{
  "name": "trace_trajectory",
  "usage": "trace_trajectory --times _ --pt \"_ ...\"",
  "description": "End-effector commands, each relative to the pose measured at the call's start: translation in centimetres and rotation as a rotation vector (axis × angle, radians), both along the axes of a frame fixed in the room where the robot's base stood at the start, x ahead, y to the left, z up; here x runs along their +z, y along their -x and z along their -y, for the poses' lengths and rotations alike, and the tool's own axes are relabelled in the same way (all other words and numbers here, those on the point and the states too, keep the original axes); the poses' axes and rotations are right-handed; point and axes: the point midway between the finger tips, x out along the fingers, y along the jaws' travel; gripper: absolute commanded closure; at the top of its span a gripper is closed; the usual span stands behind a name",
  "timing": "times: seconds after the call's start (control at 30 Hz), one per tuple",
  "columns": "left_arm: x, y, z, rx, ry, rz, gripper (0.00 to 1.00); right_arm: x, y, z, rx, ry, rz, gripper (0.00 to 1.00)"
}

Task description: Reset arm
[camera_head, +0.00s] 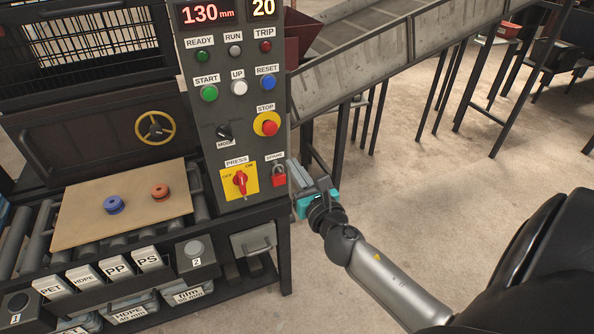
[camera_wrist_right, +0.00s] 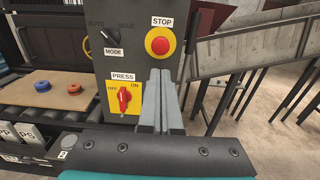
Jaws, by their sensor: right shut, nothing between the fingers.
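My right gripper (camera_head: 296,172) is just to the right of the lower part of the grey control panel (camera_head: 235,120). In the right wrist view the two grey fingers (camera_wrist_right: 161,85) are together and empty, in front of the panel below the red STOP button (camera_wrist_right: 160,41). I cannot tell if they touch the panel. The red PRESS switch (camera_head: 240,181) on its yellow plate is left of the fingers. The blue RESET button (camera_head: 267,82) is higher on the panel. My right arm (camera_head: 385,280) reaches in from the lower right. My left gripper is not in view.
A tan board (camera_head: 80,213) with a blue disc (camera_head: 114,204) and an orange disc (camera_head: 160,192) lies on rollers at left. A red padlock (camera_head: 279,178) hangs at the panel's lower right. A grey conveyor (camera_head: 400,60) rises behind. The floor (camera_head: 480,200) at right is clear.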

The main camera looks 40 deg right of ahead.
Motion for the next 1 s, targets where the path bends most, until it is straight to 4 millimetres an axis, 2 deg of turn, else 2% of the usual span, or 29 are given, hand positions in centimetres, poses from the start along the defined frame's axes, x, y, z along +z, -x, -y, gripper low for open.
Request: trace_trajectory --times 0.2,0.77,0.87,0.97,1.0 --pt "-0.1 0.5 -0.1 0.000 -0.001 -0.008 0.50 0.0 0.9 -0.2 -0.001 -0.001 -0.001 1.00" --pt "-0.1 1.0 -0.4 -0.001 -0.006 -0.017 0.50 -0.2 0.9 -0.2 -0.001 -0.007 -0.003 1.00" --pt "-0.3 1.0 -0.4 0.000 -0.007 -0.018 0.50 -2.2 1.0 -0.2 -0.007 -0.077 -0.030 1.00" --pt "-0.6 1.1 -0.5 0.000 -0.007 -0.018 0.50 -7.0 1.6 -0.1 -0.031 -0.258 -0.090 1.00" --pt "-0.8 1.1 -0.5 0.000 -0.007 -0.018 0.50 -9.6 2.1 -0.2 -0.051 -0.358 -0.122 1.00"
